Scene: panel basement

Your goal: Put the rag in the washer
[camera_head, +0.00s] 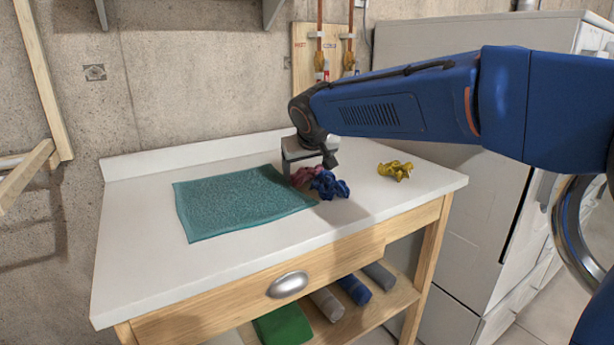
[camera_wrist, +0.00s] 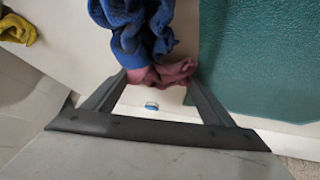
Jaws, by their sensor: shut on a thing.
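A crumpled pink rag (camera_head: 302,176) is at my gripper (camera_head: 311,166) over the white worktop, at the right edge of a teal towel. In the wrist view the pink rag (camera_wrist: 164,74) sits between the two fingertips, and my gripper (camera_wrist: 157,79) is shut on it. A crumpled blue rag (camera_head: 329,185) lies against the pink one; it also shows in the wrist view (camera_wrist: 140,30). A yellow rag (camera_head: 395,170) lies apart to the right. The washer's round door rim (camera_head: 566,228) shows at the right edge, partly hidden by my arm; its opening cannot be judged.
The teal towel (camera_head: 235,202) lies flat on the worktop (camera_head: 140,275). Below are a drawer with a metal pull (camera_head: 288,284) and a shelf with several rolled cloths. A tall white appliance (camera_head: 455,175) stands right of the table. The worktop's front left is clear.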

